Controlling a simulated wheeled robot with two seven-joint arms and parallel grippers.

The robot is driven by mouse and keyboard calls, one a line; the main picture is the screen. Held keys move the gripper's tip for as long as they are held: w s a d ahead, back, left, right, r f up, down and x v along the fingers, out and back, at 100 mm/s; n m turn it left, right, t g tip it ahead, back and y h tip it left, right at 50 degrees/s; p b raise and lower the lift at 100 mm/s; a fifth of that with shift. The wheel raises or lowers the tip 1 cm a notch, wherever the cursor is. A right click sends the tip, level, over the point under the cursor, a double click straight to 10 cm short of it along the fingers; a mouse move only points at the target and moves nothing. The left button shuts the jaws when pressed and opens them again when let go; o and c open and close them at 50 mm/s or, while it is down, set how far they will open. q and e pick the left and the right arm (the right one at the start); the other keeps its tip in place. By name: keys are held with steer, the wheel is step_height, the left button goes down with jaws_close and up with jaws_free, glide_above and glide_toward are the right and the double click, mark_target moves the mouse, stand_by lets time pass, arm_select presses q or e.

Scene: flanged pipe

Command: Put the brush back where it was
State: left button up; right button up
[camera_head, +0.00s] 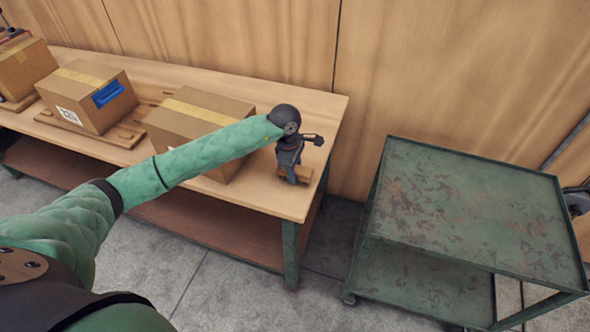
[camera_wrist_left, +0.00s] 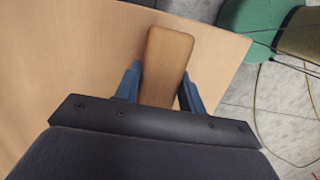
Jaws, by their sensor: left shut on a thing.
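The brush (camera_wrist_left: 167,62) shows in the left wrist view as a brown wooden block with a rounded end, between the two blue-grey fingers. My left gripper (camera_head: 290,174) is shut on it, at the right end of the wooden workbench (camera_head: 318,112). In the head view a small wooden part of the brush (camera_head: 303,173) shows beside the fingers. It is at the bench top; I cannot tell if it touches. Its bristles are hidden. My right gripper is not in view.
Cardboard boxes stand on the bench: one (camera_head: 185,115) partly behind my left arm, one (camera_head: 75,92) with a blue item (camera_head: 108,93) on it, another (camera_head: 22,65) farther left. A green metal trolley (camera_head: 465,205) with a bare top stands right of the bench, across a floor gap.

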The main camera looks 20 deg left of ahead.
arm_select(q)
steer(key=shift+f, duration=0.65)
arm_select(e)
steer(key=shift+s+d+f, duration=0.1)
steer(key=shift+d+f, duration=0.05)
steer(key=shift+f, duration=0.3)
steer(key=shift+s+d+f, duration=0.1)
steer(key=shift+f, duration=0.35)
arm_select(q)
steer(key=shift+f, duration=0.1)
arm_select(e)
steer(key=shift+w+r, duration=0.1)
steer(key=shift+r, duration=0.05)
arm_select(q)
steer(key=o, duration=1)
steer(key=shift+c, duration=0.2)
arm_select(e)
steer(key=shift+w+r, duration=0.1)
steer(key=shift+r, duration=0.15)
